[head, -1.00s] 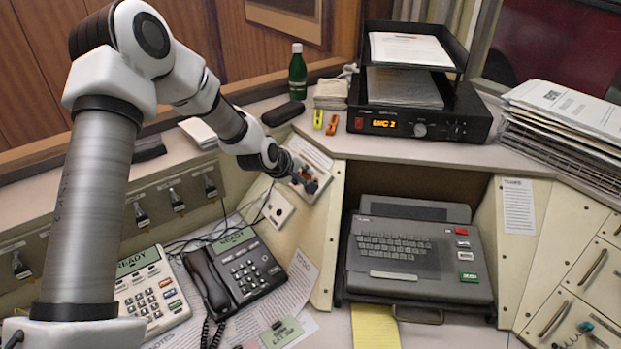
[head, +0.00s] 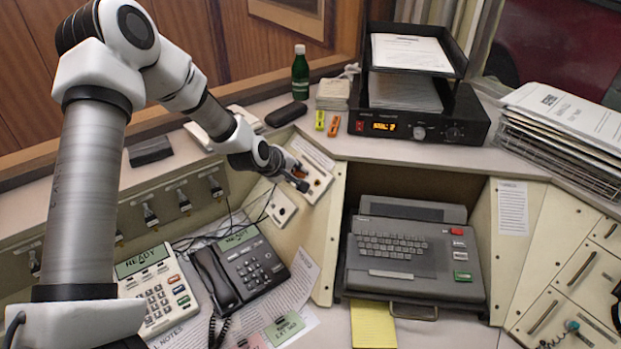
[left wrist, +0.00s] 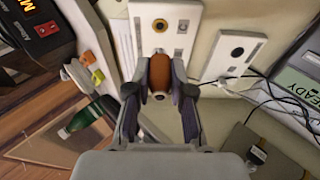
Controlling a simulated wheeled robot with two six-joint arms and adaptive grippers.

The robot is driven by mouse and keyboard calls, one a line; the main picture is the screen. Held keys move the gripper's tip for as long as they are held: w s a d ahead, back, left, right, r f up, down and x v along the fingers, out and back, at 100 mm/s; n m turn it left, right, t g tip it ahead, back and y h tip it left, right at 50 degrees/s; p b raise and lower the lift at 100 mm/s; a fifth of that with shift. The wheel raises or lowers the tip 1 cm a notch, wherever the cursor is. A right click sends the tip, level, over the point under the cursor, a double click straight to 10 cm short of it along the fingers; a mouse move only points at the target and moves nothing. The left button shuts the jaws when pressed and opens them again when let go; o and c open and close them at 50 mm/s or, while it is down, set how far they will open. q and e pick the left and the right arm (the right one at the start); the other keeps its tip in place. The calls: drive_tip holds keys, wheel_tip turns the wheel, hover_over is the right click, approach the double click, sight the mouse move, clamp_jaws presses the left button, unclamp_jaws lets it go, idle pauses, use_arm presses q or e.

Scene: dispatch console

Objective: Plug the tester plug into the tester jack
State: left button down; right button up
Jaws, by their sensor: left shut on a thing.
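The tester plug has a brown-orange rounded handle (left wrist: 160,72) and is held upright in the left wrist view between the fingers of my left gripper (left wrist: 161,92). The gripper is shut on it. Just beyond the handle in that view is a pale panel plate (left wrist: 190,52) with a brass-ringed jack (left wrist: 160,25) and a small metal fitting beside it. In the head view my left gripper (head: 297,180) is close in front of this plate. My right gripper is not in view.
A second plate (head: 282,208) with a dark round hole is next to the first. Below are a black telephone (head: 242,268) and a beige keypad phone (head: 155,292). A green bottle (head: 300,72) and a radio unit (head: 425,122) stand on the shelf. A keyboard terminal (head: 412,252) is to the right.

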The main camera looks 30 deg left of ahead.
sight(280, 211)
use_arm(q)
drive_tip(key=s+a+f+n, duration=0.4)
drive_tip(key=s+a+f, duration=0.4)
drive_tip(key=shift+g, duration=0.5)
drive_tip(key=w+f+b, duration=0.1)
drive_tip(key=b, duration=0.1)
drive_tip(key=w+d+f+b, duration=0.1)
drive_tip(key=f+b, duration=0.1)
drive_tip(key=w+f+b, duration=0.1)
drive_tip(key=b, duration=0.1)
drive_tip(key=shift+w+d+f, duration=0.1)
drive_tip(key=shift+d+f, duration=0.1)
drive_tip(key=shift+d, duration=0.2)
drive_tip(key=shift+w+d+b, duration=0.1)
drive_tip(key=shift+w+b, duration=0.05)
drive_tip(key=shift+b, duration=0.2)
drive_tip(key=shift+r, duration=0.1)
drive_tip(key=shift+b+x, duration=0.95)
drive_tip(key=shift+b, duration=0.75)
idle(1.2)
drive_tip(key=shift+d, duration=0.2)
